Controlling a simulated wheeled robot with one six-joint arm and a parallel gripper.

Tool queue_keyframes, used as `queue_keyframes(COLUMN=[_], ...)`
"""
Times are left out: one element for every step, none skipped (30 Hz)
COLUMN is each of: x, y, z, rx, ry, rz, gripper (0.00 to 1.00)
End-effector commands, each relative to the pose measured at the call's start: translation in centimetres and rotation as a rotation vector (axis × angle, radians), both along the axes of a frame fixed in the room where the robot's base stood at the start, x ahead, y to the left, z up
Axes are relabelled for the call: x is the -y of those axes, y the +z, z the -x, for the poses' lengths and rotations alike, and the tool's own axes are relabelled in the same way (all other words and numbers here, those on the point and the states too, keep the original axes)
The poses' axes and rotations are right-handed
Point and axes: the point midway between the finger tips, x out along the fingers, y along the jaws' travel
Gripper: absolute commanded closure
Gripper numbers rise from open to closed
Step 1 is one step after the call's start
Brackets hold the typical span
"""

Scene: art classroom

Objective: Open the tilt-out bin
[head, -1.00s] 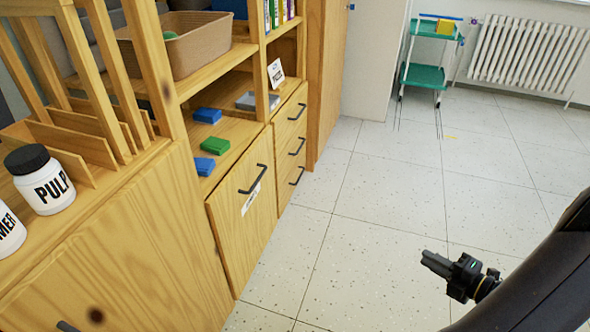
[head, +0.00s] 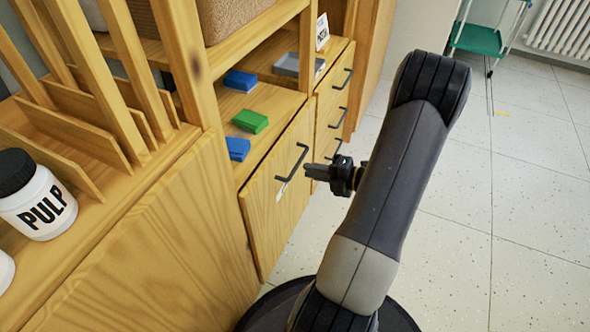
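The tilt-out bin (head: 266,215) is a light wooden front panel low in the shelving unit, beside a stack of drawers. It has a dark bar handle (head: 302,152) near its top and a pale label partly hidden behind the handle and gripper. In this view the fingertips overlap or nearly meet the handle; contact is unclear. The fingers are seen side-on, so their gap does not show.
Drawers (head: 334,115) with dark handles stand just right of the bin. Blue and green blocks (head: 250,121) lie on the shelf above it. A white PULP jar (head: 38,200) stands on the left cabinet top. Open tiled floor (head: 480,220) lies right; a green cart (head: 478,38) stands behind.

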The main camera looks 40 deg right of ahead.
Motion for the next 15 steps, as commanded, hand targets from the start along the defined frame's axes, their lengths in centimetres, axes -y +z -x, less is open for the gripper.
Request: queue_keyframes(x=[-0.6,-0.9,-1.2,-1.4,-1.6,-1.9,-2.1,-2.2,-2.4,-2.5,-2.6,-2.7,-2.8,-2.8,-2.9], y=[-0.5,-0.6,-0.7,-0.8,-0.9,-1.0,-1.1,-1.1,-1.2,-1.2,-1.2,-1.2,-1.2,-1.2,-1.2], z=[-0.8,-1.3,-1.8,-2.2,-2.6,-3.1,-3.4,-3.7,-4.0,-4.2,-4.4,-4.6,-4.7,-4.8,-4.9], rx=[0.001,0.001,0.002,0.001,0.001,0.001,0.001,0.002,0.001,0.001,0.001,0.001,0.001,0.001,0.0], ry=[0.004,0.006,0.005,0.006,0.004,0.003,0.004,0.002,0.002,0.003,0.002,0.001,0.0,0.0,0.0], rz=[0.001,0.002,0.001,0.002,0.001,0.001,0.001,0.001,0.0,0.0,0.0,-0.001,-0.001,-0.001,0.0], gripper=[0.85,0.85,0.85,0.85,0.85,0.85,0.85,0.85,0.85,0.85,0.85,0.85,0.85,0.85,0.85])
